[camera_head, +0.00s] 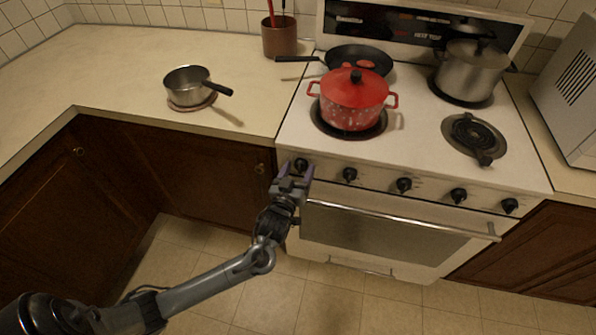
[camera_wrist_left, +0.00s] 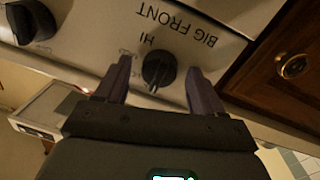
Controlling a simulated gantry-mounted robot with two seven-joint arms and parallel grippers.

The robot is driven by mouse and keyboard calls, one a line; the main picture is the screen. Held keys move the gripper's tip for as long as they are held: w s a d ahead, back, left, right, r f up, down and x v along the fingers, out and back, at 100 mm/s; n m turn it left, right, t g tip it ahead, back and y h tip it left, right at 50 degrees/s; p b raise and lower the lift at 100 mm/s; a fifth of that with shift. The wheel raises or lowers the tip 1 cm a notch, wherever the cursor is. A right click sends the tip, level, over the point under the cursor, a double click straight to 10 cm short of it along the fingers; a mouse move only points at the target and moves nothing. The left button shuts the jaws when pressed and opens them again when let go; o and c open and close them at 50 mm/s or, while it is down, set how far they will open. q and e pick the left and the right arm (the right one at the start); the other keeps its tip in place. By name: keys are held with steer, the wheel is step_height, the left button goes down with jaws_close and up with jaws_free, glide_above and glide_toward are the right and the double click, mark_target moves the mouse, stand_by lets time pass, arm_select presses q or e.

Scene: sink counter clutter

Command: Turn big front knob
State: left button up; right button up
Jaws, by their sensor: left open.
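The big front knob (camera_head: 301,164) is a black knob at the left end of the white stove's front panel. It also shows in the left wrist view (camera_wrist_left: 158,69), where the upside-down words "BIG FRONT" and "HI" are printed beside it. My left gripper (camera_head: 294,174) is open in front of this knob. In the wrist view its two dark fingers (camera_wrist_left: 159,65) stand on either side of the knob, with gaps visible between fingers and knob. My right gripper does not show.
Several more black knobs, one (camera_head: 350,174) nearest, run to the right along the panel. The oven handle (camera_head: 400,220) lies below. A red pot (camera_head: 352,103) sits on the front-left burner. A small saucepan (camera_head: 188,87) stands on the counter (camera_head: 110,75). A brown cabinet (camera_head: 200,175) adjoins the stove.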

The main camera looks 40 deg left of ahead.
arm_select(q)
steer(key=c, duration=1)
steer(key=shift+r+m+p, duration=0.2)
steer(key=shift+m+p, duration=0.2)
steer(key=shift+p, duration=0.4)
steer(key=shift+c, duration=0.2)
steer(key=m+p, duration=0.5)
steer(key=p, duration=0.2)
steer(key=shift+r, duration=0.15)
steer(key=shift+f+m+g+p, duration=0.2)
steer(key=shift+m+g+p, duration=0.1)
steer(key=shift+m+p, duration=1.15)
steer(key=o, duration=1)
steer(key=shift+o, duration=0.2)
steer(key=shift+d, duration=0.1)
